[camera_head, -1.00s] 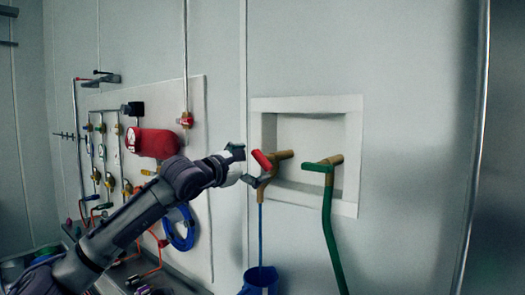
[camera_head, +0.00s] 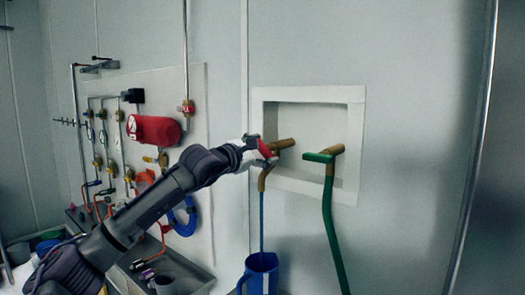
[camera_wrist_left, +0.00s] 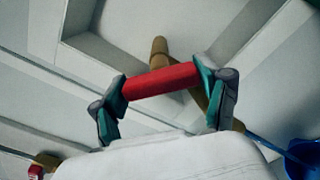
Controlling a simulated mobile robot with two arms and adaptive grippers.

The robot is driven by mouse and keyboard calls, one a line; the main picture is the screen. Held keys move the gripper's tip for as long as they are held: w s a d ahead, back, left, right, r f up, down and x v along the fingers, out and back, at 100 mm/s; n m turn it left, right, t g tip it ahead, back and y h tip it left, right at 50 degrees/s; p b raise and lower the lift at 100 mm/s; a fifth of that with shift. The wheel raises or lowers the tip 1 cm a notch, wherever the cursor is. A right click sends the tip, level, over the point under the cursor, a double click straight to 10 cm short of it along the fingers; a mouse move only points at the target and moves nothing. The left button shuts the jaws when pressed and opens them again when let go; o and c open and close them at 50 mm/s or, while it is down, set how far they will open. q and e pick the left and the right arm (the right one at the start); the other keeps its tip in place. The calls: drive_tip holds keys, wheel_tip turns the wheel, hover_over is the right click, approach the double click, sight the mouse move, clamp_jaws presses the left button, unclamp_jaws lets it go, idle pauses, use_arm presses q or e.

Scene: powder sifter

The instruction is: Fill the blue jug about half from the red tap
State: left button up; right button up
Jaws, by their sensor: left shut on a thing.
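The red tap's handle (camera_head: 266,149) sits on a brass body at the wall recess, with a brass spout (camera_head: 264,181) pointing down. My left gripper (camera_head: 258,150) is shut on the red handle; in the left wrist view its teal-padded fingers grip both ends of the red bar (camera_wrist_left: 160,81). A thin blue stream (camera_head: 262,222) runs from the spout down into the blue jug (camera_head: 260,279). The jug stands upright under the spout, cut off by the lower edge; it shows partly in the left wrist view (camera_wrist_left: 304,155). The level inside cannot be made out. My right gripper is not in view.
A tap with a green handle (camera_head: 320,157) and green hose (camera_head: 332,230) is just right of the red tap. A panel with a red cylinder (camera_head: 153,129), valves and a blue hose coil (camera_head: 183,216) lies left, above a grey sink counter (camera_head: 200,278).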

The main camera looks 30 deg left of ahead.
use_arm(q)
drive_tip(key=shift+f+n+b, duration=0.2)
drive_tip(key=shift+n+b, duration=0.1)
drive_tip(key=shift+b, duration=0.5)
drive_tip(key=n+b, duration=0.2)
drive_tip(key=b, duration=0.2)
drive_tip(key=shift+f+n, duration=0.1)
drive_tip(key=shift+n, duration=0.2)
drive_tip(key=n+b, duration=0.2)
drive_tip(key=n, duration=0.1)
drive_tip(key=shift+r, duration=0.2)
drive_tip(key=shift+r+n+b, duration=0.1)
drive_tip(key=shift+n+b, duration=0.35)
drive_tip(key=shift+n, duration=0.55)
drive_tip(key=shift+r, duration=0.1)
drive_tip(key=o, duration=1.2)
drive_tip(key=shift+c, duration=0.2)
